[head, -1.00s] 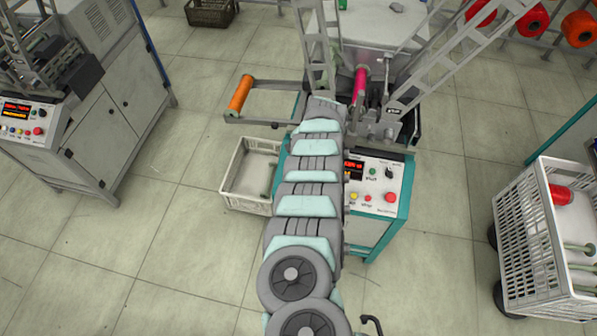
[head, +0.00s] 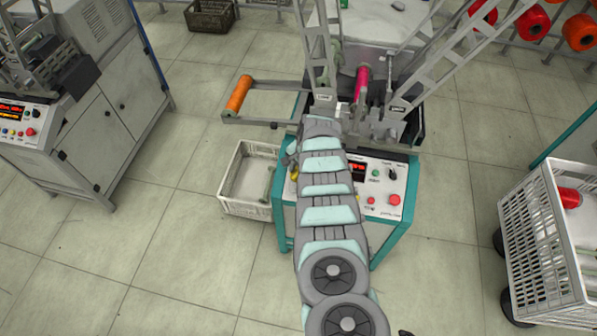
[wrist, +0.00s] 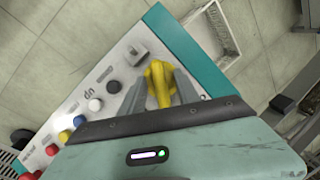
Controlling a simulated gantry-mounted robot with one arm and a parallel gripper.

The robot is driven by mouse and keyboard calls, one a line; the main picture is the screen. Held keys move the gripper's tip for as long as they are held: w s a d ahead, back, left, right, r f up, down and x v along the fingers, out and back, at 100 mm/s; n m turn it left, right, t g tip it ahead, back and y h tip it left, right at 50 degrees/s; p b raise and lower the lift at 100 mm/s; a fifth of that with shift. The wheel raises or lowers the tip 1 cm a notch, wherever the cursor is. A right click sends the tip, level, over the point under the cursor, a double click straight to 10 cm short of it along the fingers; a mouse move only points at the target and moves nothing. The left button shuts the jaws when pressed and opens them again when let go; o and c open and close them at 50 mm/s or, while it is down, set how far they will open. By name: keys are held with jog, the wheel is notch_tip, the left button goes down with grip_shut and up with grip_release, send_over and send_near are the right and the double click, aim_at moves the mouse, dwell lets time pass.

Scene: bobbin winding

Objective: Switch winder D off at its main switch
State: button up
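The winder with teal edges (head: 402,212) stands in the middle of the head view. Its sloped white control panel (head: 383,178) carries a red display, partly covered by my arm, and buttons. In the wrist view the panel (wrist: 75,95) has a yellow switch handle (wrist: 158,72) near its teal-edged corner. My gripper (wrist: 168,90) has its two grey fingers on either side of the yellow handle. I cannot tell whether they press on it. In the head view my arm hides most of the gripper and the panel's left part. I cannot read a winder letter.
A white crate (head: 232,205) stands on the floor left of the winder. An orange bobbin (head: 239,95) sits on a bar above it. A white cart (head: 548,230) stands at right, another winder (head: 110,110) at left.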

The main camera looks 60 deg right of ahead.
grip_shut()
jog(key=shift+w+f+b, duration=0.1)
jog(key=shift+f+b, duration=0.05)
jog(key=shift+b, duration=0.35)
jog(key=n+b, duration=0.2)
jog(key=b, duration=0.1)
jog(key=shift+w+d+f+g, duration=0.1)
jog(key=shift+f+g, duration=0.05)
jog(key=shift+g, duration=0.25)
jog(key=n+g+b, duration=0.1)
jog(key=n+b, duration=0.2)
jog(key=b, duration=0.1)
jog(key=shift+w+b, duration=0.1)
jog(key=shift+b, duration=0.3)
jog(key=n+b, duration=0.1)
jog(key=n+g+b, duration=0.1)
jog(key=n, duration=0.1)
jog(key=shift+r+g+b, duration=0.2)
jog(key=shift+g+b, duration=0.1)
jog(key=shift+w+a+n+g+h+b, duration=0.15)
jog(key=shift+n+g+h, duration=0.1)
jog(key=shift+n, duration=0.5)
jog(key=shift+s+a+n+g+h+b, duration=0.15)
jog(key=shift+n+h, duration=0.1)
jog(key=shift+n, duration=0.5)
jog(key=shift+w+d+r, duration=0.1)
